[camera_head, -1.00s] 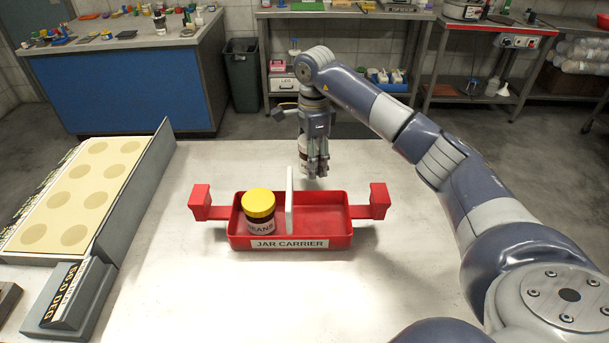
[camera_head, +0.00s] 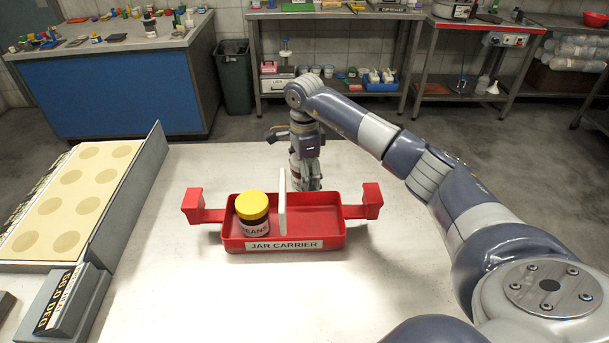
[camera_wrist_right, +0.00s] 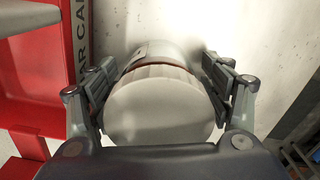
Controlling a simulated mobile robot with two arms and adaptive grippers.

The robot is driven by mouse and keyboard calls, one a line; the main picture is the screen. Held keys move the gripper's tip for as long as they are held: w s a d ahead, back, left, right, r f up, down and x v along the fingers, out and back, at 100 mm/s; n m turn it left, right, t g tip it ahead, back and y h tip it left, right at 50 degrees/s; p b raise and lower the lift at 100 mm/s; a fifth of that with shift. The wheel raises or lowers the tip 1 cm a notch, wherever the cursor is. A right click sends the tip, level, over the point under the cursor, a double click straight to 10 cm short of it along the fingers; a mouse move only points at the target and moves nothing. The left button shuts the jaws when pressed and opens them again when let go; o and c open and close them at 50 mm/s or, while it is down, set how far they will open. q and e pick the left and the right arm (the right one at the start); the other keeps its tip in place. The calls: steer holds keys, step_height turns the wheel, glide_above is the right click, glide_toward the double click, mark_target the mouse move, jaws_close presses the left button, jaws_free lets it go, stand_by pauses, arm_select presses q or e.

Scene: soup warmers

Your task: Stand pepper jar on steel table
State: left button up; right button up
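The jar with a pale lid (camera_wrist_right: 160,112), which I take for the pepper jar, sits between the fingers of my right gripper (camera_wrist_right: 160,85) in the right wrist view. The fingers appear closed on its sides. Its label is hidden from me. In the head view my right gripper (camera_head: 306,178) points down just behind the red jar carrier, low over the steel table (camera_head: 200,300). My left gripper is not in view.
The red jar carrier (camera_head: 325,232) holds a yellow-lidded beans jar (camera_head: 252,213) in its left compartment; its right compartment is empty. A tray with round recesses (camera_head: 70,200) and a display box (camera_head: 62,300) stand at left. The table's front and right are clear.

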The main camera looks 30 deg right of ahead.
steer(key=shift+r, duration=0.1)
step_height(320, 180, up, 12)
steer(key=shift+r+b, duration=0.1)
steer(key=shift+b, duration=0.35)
stand_by(0.7)
